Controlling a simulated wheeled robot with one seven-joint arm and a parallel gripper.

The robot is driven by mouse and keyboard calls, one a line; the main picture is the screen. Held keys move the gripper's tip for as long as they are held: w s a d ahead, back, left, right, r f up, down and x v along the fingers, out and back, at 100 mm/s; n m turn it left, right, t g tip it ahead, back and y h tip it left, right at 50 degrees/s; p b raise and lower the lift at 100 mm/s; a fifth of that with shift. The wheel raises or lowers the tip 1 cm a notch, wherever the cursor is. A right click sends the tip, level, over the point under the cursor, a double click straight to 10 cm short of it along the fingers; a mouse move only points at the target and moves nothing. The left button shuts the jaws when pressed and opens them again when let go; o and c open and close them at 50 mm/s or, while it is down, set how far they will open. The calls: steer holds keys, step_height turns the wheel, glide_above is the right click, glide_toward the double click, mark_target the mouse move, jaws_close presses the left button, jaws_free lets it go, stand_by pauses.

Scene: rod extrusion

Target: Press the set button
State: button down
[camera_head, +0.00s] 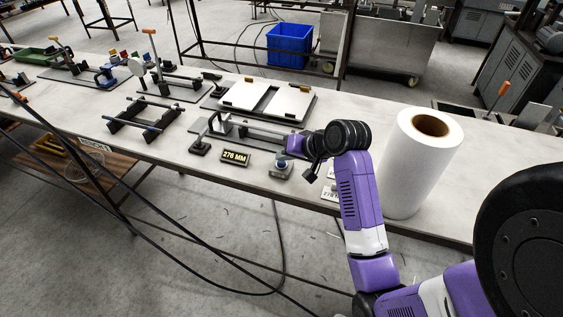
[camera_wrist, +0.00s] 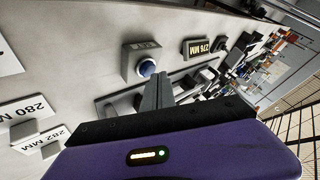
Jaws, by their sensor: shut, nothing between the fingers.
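The set button is a round blue button on a small grey box (camera_head: 281,170) at the front edge of the table. In the wrist view the blue button (camera_wrist: 146,68) shows clear of my fingers, with a small dark label (camera_wrist: 145,45) beside it. My gripper (camera_wrist: 163,76) is shut and empty, its fingertips appearing just beside the button. Whether they touch it cannot be told. In the head view my gripper end (camera_head: 288,150) is just above and behind the button box; its fingers are hard to make out. A display (camera_head: 235,157) left of the box reads 276 MM.
A large white roll (camera_head: 403,175) stands right of my arm. Number cards, including one reading 280 MM (camera_wrist: 28,115), lie near the button. A metal fixture (camera_head: 240,132) is behind the display. A black frame (camera_head: 145,118) and a flat plate (camera_head: 265,98) stand farther left and back.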

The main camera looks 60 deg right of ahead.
mark_target(284, 164)
steer(key=shift+f, duration=0.55)
stand_by(0.8)
steer(key=shift+r, duration=0.1)
steer(key=shift+r+p, duration=0.85)
steer(key=shift+p, duration=0.15)
step_height(284, 164, up, 3)
steer(key=p, duration=0.3)
steer(key=shift+r+p, duration=0.4)
steer(key=shift+r, duration=0.65)
